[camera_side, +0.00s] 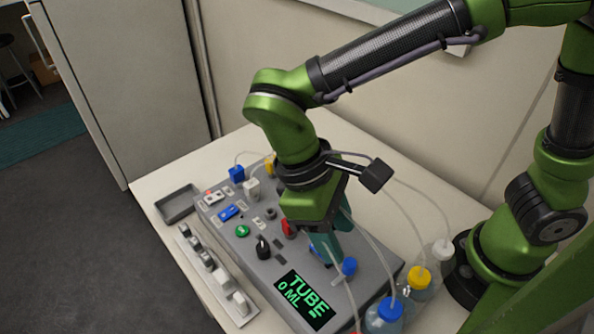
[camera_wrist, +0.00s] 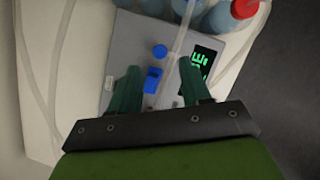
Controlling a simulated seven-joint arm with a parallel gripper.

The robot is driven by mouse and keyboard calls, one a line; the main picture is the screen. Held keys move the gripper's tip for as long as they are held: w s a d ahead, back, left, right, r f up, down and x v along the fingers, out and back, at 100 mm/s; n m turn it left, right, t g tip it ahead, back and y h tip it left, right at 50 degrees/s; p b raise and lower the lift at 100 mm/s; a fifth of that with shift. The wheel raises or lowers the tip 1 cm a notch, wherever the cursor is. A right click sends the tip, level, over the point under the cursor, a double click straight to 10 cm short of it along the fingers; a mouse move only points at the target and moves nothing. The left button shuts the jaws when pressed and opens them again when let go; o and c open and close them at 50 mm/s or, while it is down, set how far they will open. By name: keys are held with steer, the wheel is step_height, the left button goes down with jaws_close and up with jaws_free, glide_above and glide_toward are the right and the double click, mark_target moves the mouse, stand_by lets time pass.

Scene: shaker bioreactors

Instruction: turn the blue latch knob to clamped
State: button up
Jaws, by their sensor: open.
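In the wrist view a blue block-shaped knob (camera_wrist: 153,79), which looks like the latch knob, lies between the two teal fingers of my gripper (camera_wrist: 158,82). The fingers are open, with a gap on each side of it. A round blue knob (camera_wrist: 160,51) sits just beyond it on the grey panel. In the side view my gripper (camera_side: 326,248) points down low over the panel, and its fingers mostly hide the blue latch knob (camera_side: 314,250). The round blue knob (camera_side: 349,266) shows just right of the fingers. The latch's clamped marking cannot be read.
The grey console (camera_side: 262,290) bears a green-lettered display (camera_side: 304,296), a black knob (camera_side: 263,248), a red knob (camera_side: 289,229) and a green button (camera_side: 242,231). Capped bottles (camera_side: 385,316) with thin tubes stand on the right. A grey tray (camera_side: 178,203) lies at left.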

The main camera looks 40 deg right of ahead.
mark_target(349, 262)
steer(key=x, duration=0.6)
steer(key=shift+c, duration=0.3)
jaws_close()
